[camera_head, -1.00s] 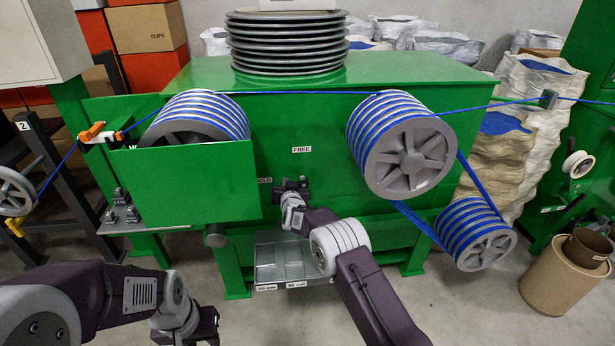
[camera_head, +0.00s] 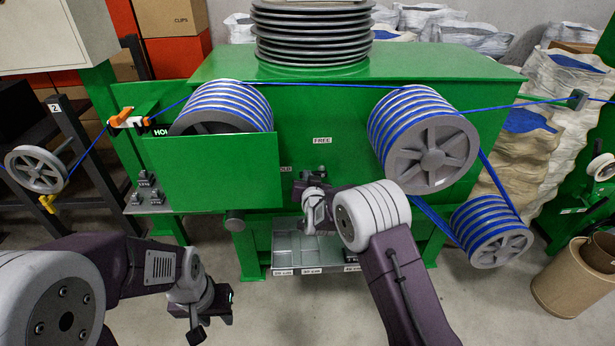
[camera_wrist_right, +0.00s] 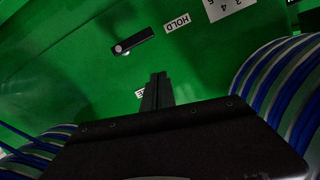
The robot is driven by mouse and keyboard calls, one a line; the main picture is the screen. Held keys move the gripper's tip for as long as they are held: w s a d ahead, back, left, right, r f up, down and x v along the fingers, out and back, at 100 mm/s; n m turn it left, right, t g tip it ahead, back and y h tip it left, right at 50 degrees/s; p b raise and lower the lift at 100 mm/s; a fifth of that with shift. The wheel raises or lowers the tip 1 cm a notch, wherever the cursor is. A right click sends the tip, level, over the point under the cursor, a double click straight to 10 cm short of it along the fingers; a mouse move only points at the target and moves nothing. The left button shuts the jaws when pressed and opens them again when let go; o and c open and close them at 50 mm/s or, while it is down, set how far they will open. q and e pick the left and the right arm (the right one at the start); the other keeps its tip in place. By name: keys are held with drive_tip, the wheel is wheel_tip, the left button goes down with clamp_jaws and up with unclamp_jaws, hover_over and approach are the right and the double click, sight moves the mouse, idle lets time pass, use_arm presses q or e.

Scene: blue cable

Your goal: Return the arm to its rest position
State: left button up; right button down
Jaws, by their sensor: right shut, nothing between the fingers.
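My right arm reaches from the bottom of the head view up to the front of the green machine (camera_head: 330,110). Its gripper (camera_head: 312,178) is small there and partly hidden behind its own wrist. In the right wrist view the two dark fingers (camera_wrist_right: 157,92) lie together, shut and empty, pointing at the green panel. A small dark lever (camera_wrist_right: 132,41) and a HOLD label (camera_wrist_right: 177,23) are on the panel beyond the fingertips, apart from them. My left gripper (camera_head: 205,318) hangs low at the lower left over the floor; its fingers are too unclear to read.
Blue cable winds round a left drum (camera_head: 228,100), a right drum (camera_head: 425,140) and a lower drum (camera_head: 487,232). A grey tray (camera_head: 292,250) sits below the right gripper. A brown bin (camera_head: 568,280) stands at the right. Floor in front is clear.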

drive_tip(key=s+d+r+m+t+h, duration=0.1)
drive_tip(key=d+r, duration=0.7)
drive_tip(key=r, duration=0.4)
drive_tip(key=s+d+f+n+g, duration=0.15)
drive_tip(key=s+f+g, duration=0.4)
drive_tip(key=s, duration=0.75)
drive_tip(key=s+d+f+g, duration=0.2)
drive_tip(key=s+f+g, duration=0.35)
drive_tip(key=s, duration=0.75)
drive_tip(key=s+d+f+n+g, duration=0.1)
drive_tip(key=s+f+g, duration=0.45)
drive_tip(key=s, duration=0.75)
wheel_tip(320, 180, up, 11)
drive_tip(key=t+p, duration=0.1)
drive_tip(key=p, duration=1.2)
drive_tip(key=shift+w, duration=0.4)
